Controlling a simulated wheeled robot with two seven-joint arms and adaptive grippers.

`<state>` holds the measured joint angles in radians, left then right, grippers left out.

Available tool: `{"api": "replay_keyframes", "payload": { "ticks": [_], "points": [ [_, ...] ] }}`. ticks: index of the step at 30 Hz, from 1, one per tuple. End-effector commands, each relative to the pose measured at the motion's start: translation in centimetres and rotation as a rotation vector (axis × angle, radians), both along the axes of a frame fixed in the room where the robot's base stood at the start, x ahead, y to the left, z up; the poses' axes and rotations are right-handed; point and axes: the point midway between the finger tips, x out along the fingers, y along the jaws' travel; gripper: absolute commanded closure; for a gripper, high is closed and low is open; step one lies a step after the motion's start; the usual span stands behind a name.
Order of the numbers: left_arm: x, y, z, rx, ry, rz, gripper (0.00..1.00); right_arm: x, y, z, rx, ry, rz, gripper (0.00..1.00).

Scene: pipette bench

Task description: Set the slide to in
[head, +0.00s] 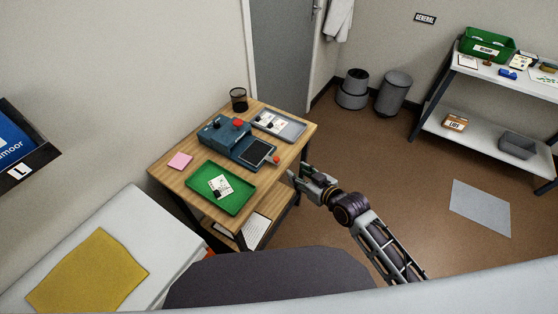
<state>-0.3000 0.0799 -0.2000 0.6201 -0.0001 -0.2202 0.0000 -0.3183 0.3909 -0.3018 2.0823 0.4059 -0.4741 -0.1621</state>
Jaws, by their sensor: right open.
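A blue-grey bench device (229,137) stands on the wooden table, with a dark panel (257,151) at its front right. A small red knob (276,159) sticks out at the panel's right end, and another red part (239,123) is on top of the device. I cannot tell for sure which part is the slide or how it is set. My right gripper (297,176) is open and empty, just off the table's right edge, below and right of the red knob and apart from it. My left gripper is not in view.
On the table (168,173) are a green tray (235,203) with cards, a grey tray (296,132), a pink note pad (180,161) and a black mesh cup (238,99). A shelf (487,128) stands at the right. The floor between is mostly clear.

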Motion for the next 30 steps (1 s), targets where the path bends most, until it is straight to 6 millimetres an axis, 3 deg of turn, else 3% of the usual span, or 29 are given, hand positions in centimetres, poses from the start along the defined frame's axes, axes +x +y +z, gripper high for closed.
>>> {"api": "replay_keyframes", "payload": {
  "ticks": [30],
  "points": [
    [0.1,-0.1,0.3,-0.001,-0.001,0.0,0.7,7.2,4.0,-3.3,0.001,0.0,0.0,0.59]
  ]
}}
